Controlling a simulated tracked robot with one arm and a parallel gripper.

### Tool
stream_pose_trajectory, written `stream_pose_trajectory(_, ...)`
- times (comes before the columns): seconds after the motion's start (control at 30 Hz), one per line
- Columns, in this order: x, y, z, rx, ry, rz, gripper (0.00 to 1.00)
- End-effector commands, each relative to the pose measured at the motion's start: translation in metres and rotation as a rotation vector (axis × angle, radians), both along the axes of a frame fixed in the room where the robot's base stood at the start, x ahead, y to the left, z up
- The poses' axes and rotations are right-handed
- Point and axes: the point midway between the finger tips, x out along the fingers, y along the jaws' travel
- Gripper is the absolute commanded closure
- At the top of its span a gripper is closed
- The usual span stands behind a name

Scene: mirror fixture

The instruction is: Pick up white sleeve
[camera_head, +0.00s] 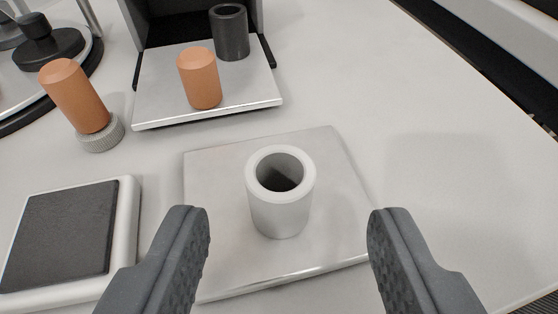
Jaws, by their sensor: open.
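The white sleeve (279,213) is a short hollow cylinder standing upright on a flat grey metal plate (215,195) in the middle of the view. Its open top shows a dark inside. My gripper (288,222) is open and empty. Its two dark grey fingers come in from the bottom edge, one on the left and one on the right of the sleeve, with a clear gap on each side. Neither finger appears to touch the sleeve.
A metal tray (160,95) behind holds an orange cylinder (200,80) and a dark hollow sleeve (231,35). A white-framed dark pad (60,233) lies lower left. The table at right is clear.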

Motion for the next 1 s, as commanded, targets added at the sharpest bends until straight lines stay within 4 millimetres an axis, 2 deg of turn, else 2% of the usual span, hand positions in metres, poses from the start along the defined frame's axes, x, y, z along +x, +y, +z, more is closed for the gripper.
stream_pose_trajectory(0.3,0.038,0.001,-0.016,-0.001,-0.003,-0.004,0.51)
stream_pose_trajectory(0.57,0.043,0.002,-0.018,-0.001,-0.001,0.000,0.51)
stream_pose_trajectory(0.6,0.043,0.002,-0.017,0.000,-0.001,0.000,0.56)
stream_pose_trajectory(0.7,0.043,0.002,-0.017,0.000,-0.001,0.000,0.84)
stream_pose_trajectory(0.77,0.043,0.002,-0.017,0.000,-0.001,0.000,0.98)
stream_pose_trajectory(1.0,0.043,0.002,-0.017,0.001,-0.001,-0.001,0.98)
